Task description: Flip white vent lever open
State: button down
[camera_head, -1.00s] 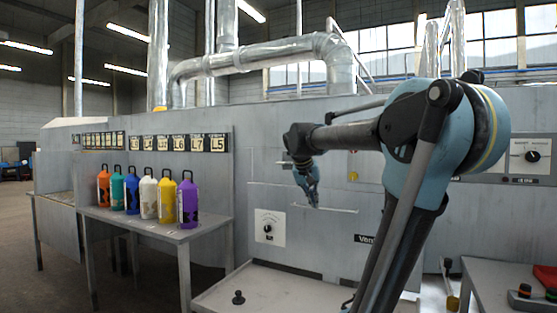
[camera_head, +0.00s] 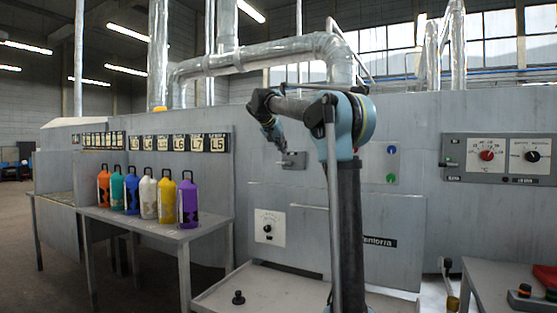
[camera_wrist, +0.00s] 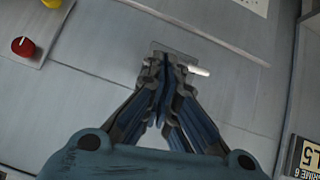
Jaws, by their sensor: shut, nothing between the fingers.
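The white vent lever (camera_wrist: 198,71) shows in the wrist view as a short white stub just right of my fingertips, beside a small grey wall plate (camera_wrist: 176,48). My gripper (camera_wrist: 166,62) is shut and empty, with its tips in front of the plate and close to the lever. Whether they touch it I cannot tell; the tips hide part of the plate and the lever's base. In the head view my gripper (camera_head: 282,147) is at the grey machine wall, by the small plate (camera_head: 295,160). The lever is too small to make out there.
A red knob (camera_wrist: 23,46) and a yellow one (camera_wrist: 52,3) sit on a panel left in the wrist view. Several coloured bottles stand on a side table (camera_head: 158,228). A long wall handle (camera_head: 309,207) is below my gripper. The wall around the plate is mostly clear.

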jog(key=w+a+r+t, duration=0.1)
jog(key=w+a+r, duration=0.3)
jog(key=w+a, duration=0.2)
jog(key=w, duration=0.2)
jog(key=shift+w+r+m+t, duration=0.3)
jog(key=shift+w+r, duration=0.05)
send_over(283, 163)
jog(key=a, duration=0.3)
notch_tip(283, 163, down, 6)
jog(key=r, duration=0.1)
jog(key=f, duration=0.4)
jog(key=shift+w+d+f, duration=0.2)
jog(key=shift+d+f, duration=0.05)
jog(key=shift+d, duration=0.15)
